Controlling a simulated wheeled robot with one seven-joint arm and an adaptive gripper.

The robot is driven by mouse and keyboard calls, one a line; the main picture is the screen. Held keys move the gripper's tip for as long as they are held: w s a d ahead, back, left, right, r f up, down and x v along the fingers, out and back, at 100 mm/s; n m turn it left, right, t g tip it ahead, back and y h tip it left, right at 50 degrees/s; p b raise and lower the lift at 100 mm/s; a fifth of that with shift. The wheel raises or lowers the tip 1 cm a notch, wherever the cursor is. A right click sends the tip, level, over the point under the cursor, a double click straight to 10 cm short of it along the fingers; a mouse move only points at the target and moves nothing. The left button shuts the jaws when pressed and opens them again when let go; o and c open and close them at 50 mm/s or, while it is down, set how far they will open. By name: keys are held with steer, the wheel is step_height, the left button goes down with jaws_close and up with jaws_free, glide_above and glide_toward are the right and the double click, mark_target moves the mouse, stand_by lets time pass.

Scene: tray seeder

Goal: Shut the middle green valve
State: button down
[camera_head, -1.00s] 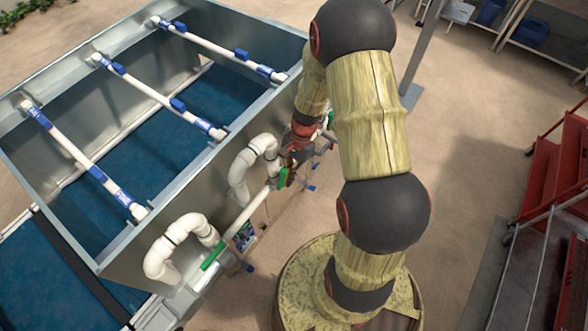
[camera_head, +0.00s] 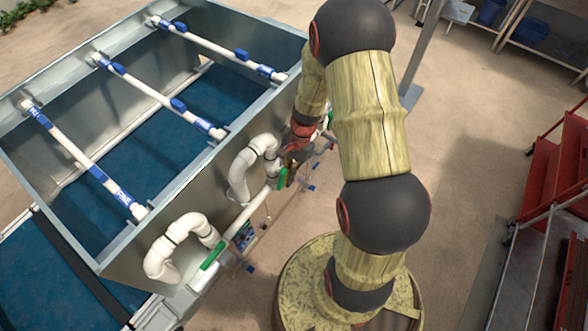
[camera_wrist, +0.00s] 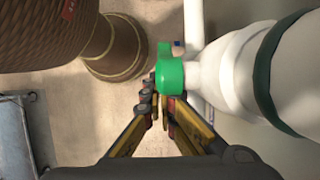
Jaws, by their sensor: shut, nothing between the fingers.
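The middle green valve (camera_head: 283,178) sits on the white pipe along the outside of the metal tank, beside the middle white pipe bend. In the wrist view its green handle (camera_wrist: 171,78) is large and close, against the white pipe fitting. I cannot tell its exact turn angle. My gripper (camera_wrist: 160,98) is shut and empty, with its fingertips right at the lower edge of the green handle in the picture. I cannot tell whether they touch it. In the head view my gripper (camera_head: 291,159) is small and partly hidden beside the valve.
Another green valve (camera_head: 212,255) is on the nearer pipe, and a third (camera_head: 330,119) shows partly behind my arm. White pipe bends (camera_head: 180,236) stick out from the tank wall (camera_head: 205,195). Bare floor (camera_head: 465,130) lies between.

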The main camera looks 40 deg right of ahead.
steer(key=shift+r, duration=0.1)
stand_by(0.7)
steer(key=shift+p+v, duration=0.65)
steer(key=shift+v, duration=0.25)
steer(key=v, duration=1.1)
steer(key=shift+r, duration=0.25)
